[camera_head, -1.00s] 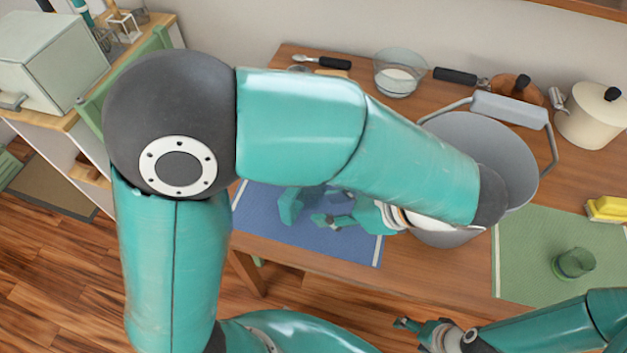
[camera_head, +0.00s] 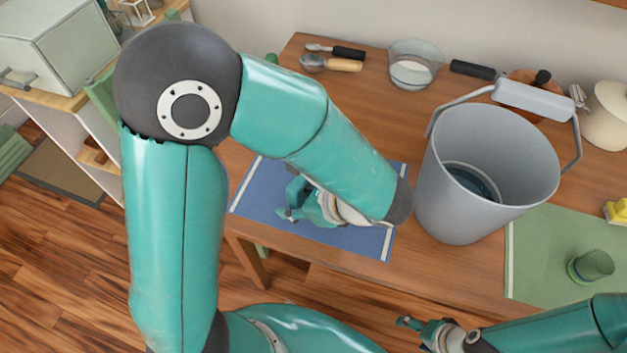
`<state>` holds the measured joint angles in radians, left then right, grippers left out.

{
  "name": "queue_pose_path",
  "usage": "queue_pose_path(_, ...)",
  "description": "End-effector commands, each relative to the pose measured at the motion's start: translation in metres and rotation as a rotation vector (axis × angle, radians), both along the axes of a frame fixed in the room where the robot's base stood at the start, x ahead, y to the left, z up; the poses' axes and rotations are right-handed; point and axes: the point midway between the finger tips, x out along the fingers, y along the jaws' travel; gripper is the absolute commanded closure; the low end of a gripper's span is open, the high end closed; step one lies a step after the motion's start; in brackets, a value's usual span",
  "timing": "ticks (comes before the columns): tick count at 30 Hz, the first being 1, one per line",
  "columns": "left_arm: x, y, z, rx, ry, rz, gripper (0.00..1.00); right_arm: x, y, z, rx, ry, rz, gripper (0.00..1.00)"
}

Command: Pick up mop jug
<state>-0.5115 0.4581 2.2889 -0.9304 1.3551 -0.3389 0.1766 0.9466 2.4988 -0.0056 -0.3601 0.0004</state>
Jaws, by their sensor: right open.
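A large grey bucket (camera_head: 455,200) with a raised handle (camera_head: 535,98) stands upright on the wooden table; something dark shows inside it. I see nothing that is plainly a jug, so I cannot tell whether this bucket is the mop jug. A small green cup (camera_head: 592,265) is on the green mat. My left gripper (camera_head: 285,205) is low over the blue mat, left of the bucket and apart from it. My forearm partly hides it, and whether it is open is unclear. My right gripper (camera_head: 408,326) is open and empty in front of the table.
A glass bowl (camera_head: 412,70), utensils (camera_head: 340,64) and lidded pots (camera_head: 606,115) line the table's back. A yellow sponge (camera_head: 617,211) sits at the right. The blue mat (camera_head: 255,205) looks clear of objects where visible.

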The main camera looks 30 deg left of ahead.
Motion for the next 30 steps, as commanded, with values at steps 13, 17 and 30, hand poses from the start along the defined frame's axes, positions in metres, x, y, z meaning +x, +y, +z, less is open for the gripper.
queue_pose_path(13, 0.0003, 0.0139, -0.0139, 0.000, 0.000, -0.001, 0.68, 0.0000, 0.0001, -0.0034, 0.000, 0.000, 0.000, 0.23)
queue_pose_path(17, 0.0003, 0.0138, -0.0138, 0.000, 0.000, -0.001, 0.89, 0.0000, 0.0001, -0.0034, 0.000, 0.000, 0.000, 0.23)
queue_pose_path(30, 0.0010, 0.0137, -0.0127, 0.001, -0.004, -0.001, 1.00, 0.0000, 0.0000, -0.0031, 0.000, 0.000, 0.000, 0.23)
